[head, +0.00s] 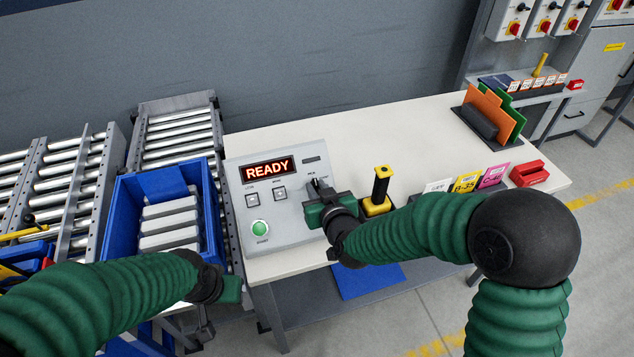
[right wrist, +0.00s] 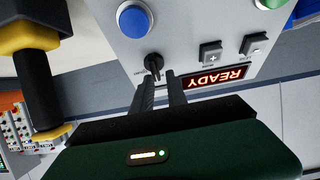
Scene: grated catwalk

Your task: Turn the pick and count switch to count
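The control panel (head: 285,218) stands on the white table, with a lit READY display (head: 268,169). The black switch knob (right wrist: 153,64) shows in the right wrist view below a blue button. Small lettering beside it is too blurred to read. My right gripper (right wrist: 161,78) is at the knob, its two fingers apart with a visible gap. The knob lies at the fingertips, nearer the left finger; contact cannot be told. In the head view this gripper (head: 318,186) covers part of the switch. My left gripper (head: 205,325) hangs low at the table's left front; its fingers are unclear.
A green START button (head: 259,228) and two square buttons sit left of the switch. A yellow-black handled tool (head: 379,192) stands close right of the right gripper. A blue crate (head: 210,205) is left of the panel. The table's back middle is clear.

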